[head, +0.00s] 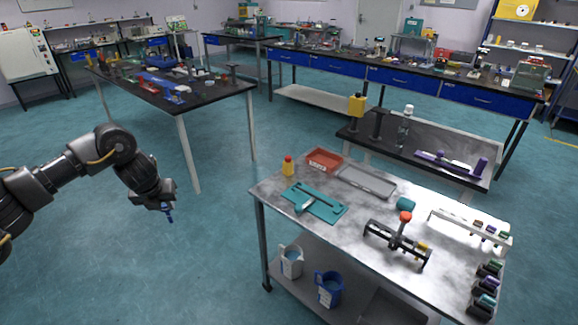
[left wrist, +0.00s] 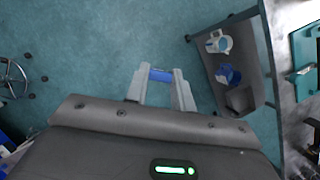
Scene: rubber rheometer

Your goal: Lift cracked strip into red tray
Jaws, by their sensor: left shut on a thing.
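My left gripper (head: 166,208) hangs over the open floor, well to the left of the steel-topped table. It is shut on a small blue piece (head: 169,217), which points down from the fingers. In the left wrist view the blue piece (left wrist: 161,75) lies across between the two pale fingertips. It is too small to tell whether it is the cracked strip. The red tray (head: 322,153) sits at the back left of the table, with a white label on its front. I see no other strip clearly. My right gripper is out of view.
The steel table (head: 330,232) bears a yellow bottle with a red cap (head: 288,167), a grey tray (head: 367,181), a teal fixture (head: 314,203) and a black clamp device (head: 398,240). Two jugs stand on its lower shelf (head: 375,306). Open floor lies between my left arm and the table.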

